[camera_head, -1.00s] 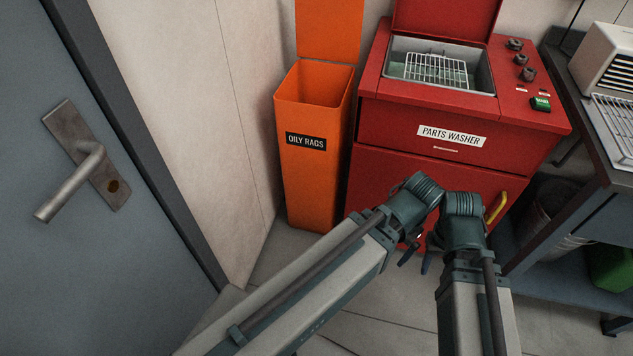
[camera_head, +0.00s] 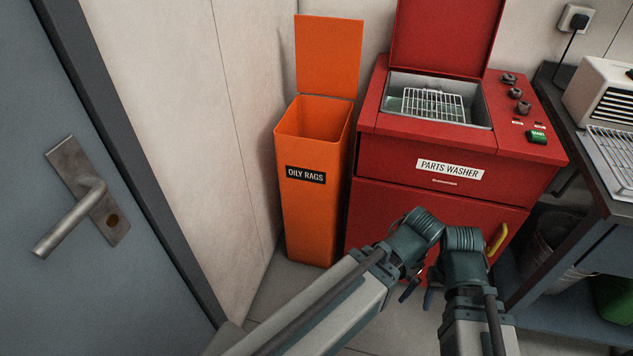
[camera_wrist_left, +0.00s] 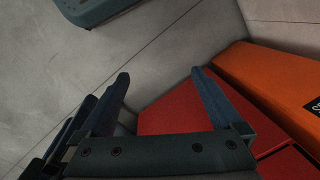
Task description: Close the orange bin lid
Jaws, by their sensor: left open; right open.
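The orange bin (camera_head: 312,225), labelled OILY RAGS, stands upright against the wall. Its top is open and its inside looks empty as far as I can see. The orange lid (camera_head: 329,55) stands upright at the bin's back edge. The bin's orange side (camera_wrist_left: 272,85) also shows at the right of the left wrist view. My left gripper (camera_wrist_left: 159,74) is open and empty, its two fingers apart, with the bin to their right. It is mostly hidden by my arm in the head view. My right gripper (camera_head: 419,294) is low in front of the red washer, open, partly hidden by the arms.
A red parts washer (camera_head: 400,200) with its lid up stands close at the bin's right. A grey door with a handle (camera_head: 75,215) is at the left. A workbench (camera_head: 548,85) stands at the right. The air above the bin is clear.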

